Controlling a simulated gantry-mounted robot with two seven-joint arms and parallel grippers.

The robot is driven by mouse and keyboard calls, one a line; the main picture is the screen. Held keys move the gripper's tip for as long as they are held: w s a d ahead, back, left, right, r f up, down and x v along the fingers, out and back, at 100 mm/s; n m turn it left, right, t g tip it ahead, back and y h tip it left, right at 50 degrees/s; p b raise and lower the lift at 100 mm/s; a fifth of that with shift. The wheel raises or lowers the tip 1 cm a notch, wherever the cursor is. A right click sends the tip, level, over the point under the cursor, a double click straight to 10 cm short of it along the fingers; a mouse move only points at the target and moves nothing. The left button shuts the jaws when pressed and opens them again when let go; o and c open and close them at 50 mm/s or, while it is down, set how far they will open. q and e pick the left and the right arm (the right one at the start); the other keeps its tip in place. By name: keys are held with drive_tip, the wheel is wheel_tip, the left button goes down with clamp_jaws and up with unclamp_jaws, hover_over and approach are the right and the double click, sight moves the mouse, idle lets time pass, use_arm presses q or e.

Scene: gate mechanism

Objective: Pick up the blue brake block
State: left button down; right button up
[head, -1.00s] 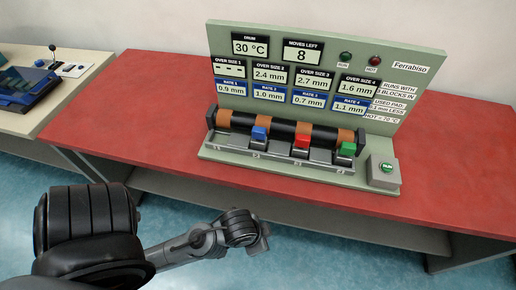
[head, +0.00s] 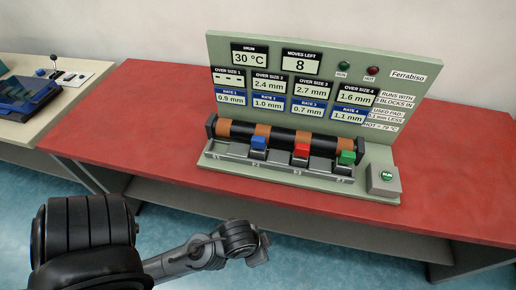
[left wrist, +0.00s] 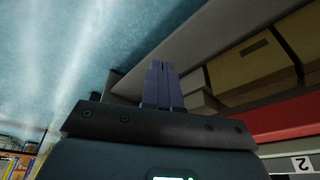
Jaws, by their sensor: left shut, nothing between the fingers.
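The blue brake block (head: 259,142) sits in the second bay from the left, against the dark drum (head: 285,138) with its copper bands. A red block (head: 301,149) and a green block (head: 347,157) sit in the bays to its right; the leftmost bay is empty. My left gripper (head: 258,250) is below and in front of the red table's front edge, well away from the blue block. Its fingers (left wrist: 163,86) are shut and empty in the left wrist view. My right gripper is not in view.
The drum stands before a green panel (head: 217,52) reading 30 °C and 8 moves left. A green RUN button (head: 386,176) is at its right. The red table (head: 120,140) is clear left of the rig. Boxes (left wrist: 255,70) show in the left wrist view.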

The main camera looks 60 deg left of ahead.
use_arm(q)
drive_tip(key=c, duration=1.8)
unclamp_jaws()
drive_tip(key=o, duration=1.4)
drive_tip(key=shift+c, duration=0.2)
